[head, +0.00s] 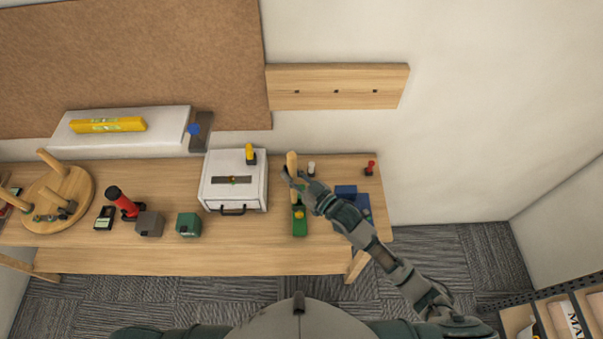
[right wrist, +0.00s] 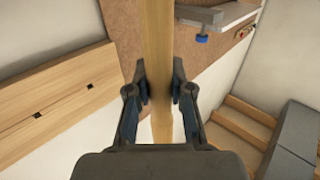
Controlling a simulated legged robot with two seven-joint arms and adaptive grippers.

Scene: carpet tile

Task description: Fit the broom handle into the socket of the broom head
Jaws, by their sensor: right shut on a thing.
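The broom handle, a pale wooden stick (head: 291,158), stands over the right part of the workbench. My right gripper (head: 293,177) is shut on it. In the right wrist view the handle (right wrist: 158,35) runs between the two fingers (right wrist: 159,90) and past them at both ends. A green block with a yellow part on top (head: 299,226), seemingly the broom head, sits on the bench just below the handle in the head view. I cannot tell whether the handle's lower end touches it or sits in its socket. My left gripper is not in view.
A white case (head: 213,193) stands left of the handle. A blue object (head: 362,204) lies to the right, partly behind my arm. A small white-topped item (head: 311,168) and a red one (head: 371,167) stand at the back. The bench (head: 270,222) has clear front space.

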